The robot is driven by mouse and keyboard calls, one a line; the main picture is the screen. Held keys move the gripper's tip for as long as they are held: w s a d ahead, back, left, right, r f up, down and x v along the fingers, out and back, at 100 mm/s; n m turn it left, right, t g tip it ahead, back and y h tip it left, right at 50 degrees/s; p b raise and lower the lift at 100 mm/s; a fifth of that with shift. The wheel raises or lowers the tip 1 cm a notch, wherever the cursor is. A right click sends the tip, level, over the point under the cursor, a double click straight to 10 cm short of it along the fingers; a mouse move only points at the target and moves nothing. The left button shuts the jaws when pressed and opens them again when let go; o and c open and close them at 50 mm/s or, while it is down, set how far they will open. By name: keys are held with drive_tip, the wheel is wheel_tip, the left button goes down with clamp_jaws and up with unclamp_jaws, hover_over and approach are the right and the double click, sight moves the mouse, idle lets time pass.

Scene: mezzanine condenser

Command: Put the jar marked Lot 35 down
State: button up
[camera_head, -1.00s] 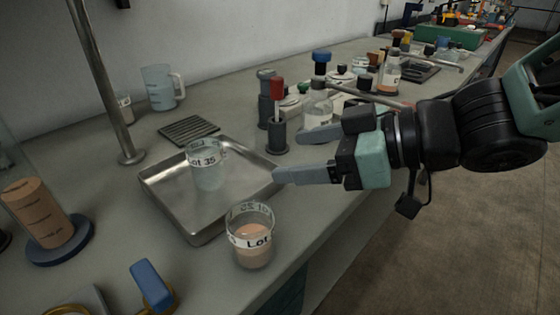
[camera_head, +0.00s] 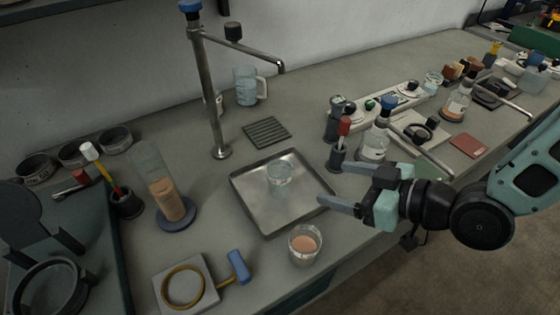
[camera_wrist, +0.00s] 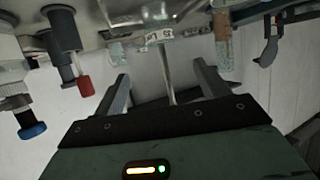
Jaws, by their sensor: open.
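The clear jar marked Lot 35 (camera_head: 279,180) stands upright inside the square metal tray (camera_head: 262,218), with pale contents; its label is too small to read in the head view now. In the wrist view the jar (camera_wrist: 158,37) shows upside down beyond the fingers, apart from them. My gripper (camera_head: 334,184) is open and empty at the tray's right side, its fingers pointing left toward the jar.
A second labelled jar (camera_head: 304,246) with orange contents stands in front of the tray, near the bench edge. A metal post (camera_head: 212,110) rises behind the tray. A red-topped item (camera_head: 342,138) and a bottle (camera_head: 375,140) stand close behind my gripper.

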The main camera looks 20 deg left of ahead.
drive_tip(key=p, duration=0.3)
approach(271, 167)
drive_tip(key=x, duration=0.4)
drive_tip(key=shift+f, duration=0.15)
drive_tip(key=p+x, duration=0.2)
drive_tip(key=x, duration=0.2)
drive_tip(key=shift+a+p, duration=0.2)
drive_tip(key=shift+p, duration=0.15)
drive_tip(key=shift+w+a+f, duration=0.2)
drive_tip(key=shift+a+f, duration=0.1)
drive_tip(key=shift+a, duration=0.05)
drive_tip(key=c, duration=1.1)
drive_tip(key=shift+c, duration=0.4)
drive_tip(key=shift+r, duration=0.2)
